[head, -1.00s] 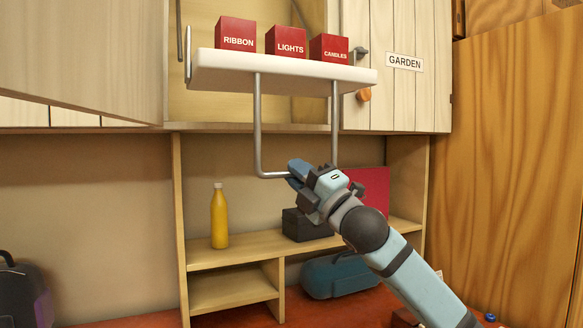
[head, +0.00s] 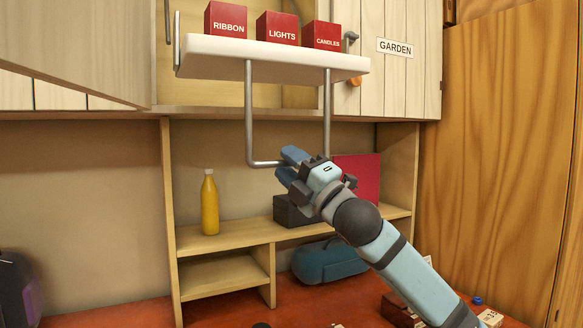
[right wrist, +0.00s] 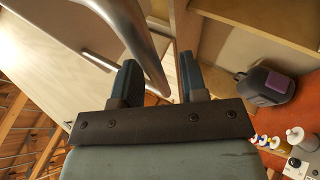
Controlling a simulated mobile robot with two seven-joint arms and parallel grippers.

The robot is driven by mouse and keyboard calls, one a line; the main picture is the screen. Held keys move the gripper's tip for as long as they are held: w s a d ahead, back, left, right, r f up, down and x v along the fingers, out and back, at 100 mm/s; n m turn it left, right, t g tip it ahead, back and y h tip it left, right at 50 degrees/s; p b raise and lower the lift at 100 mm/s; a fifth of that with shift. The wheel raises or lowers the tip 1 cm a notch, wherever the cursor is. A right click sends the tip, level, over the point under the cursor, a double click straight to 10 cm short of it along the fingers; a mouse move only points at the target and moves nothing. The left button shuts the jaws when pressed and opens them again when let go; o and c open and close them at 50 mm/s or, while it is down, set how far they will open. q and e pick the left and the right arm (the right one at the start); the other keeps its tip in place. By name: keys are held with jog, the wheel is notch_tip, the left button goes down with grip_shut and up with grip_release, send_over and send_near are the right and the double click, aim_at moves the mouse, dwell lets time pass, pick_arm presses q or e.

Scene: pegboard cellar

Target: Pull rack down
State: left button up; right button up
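The rack is a white shelf (head: 270,58) with a U-shaped grey metal handle (head: 249,115) hanging beneath it. It sits out in front of the open cabinet, roughly level, carrying red boxes marked RIBBON (head: 226,20), LIGHTS (head: 277,29) and CANDLES (head: 321,35). My right gripper (head: 284,164) is at the lower right of the handle, hiding that corner. Its blue fingers are spread. In the right wrist view the handle (right wrist: 143,38) crosses the gap between the fingers (right wrist: 157,62); I cannot tell whether it touches them. My left gripper is not in view.
An open cabinet door (head: 80,50) is at upper left, and a GARDEN door (head: 400,80) is right of the rack. Below are a wooden shelf (head: 225,237) with a yellow bottle (head: 209,205), a black box (head: 290,210) and a red panel (head: 358,178). A blue bag (head: 325,262) lies lower.

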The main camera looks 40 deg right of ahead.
jog(key=b+v, duration=0.3)
jog(key=v, duration=1)
jog(key=shift+s+f+b, duration=0.25)
jog(key=shift+s+b, duration=0.05)
jog(key=shift+s, duration=0.05)
jog(key=shift+d, duration=0.1)
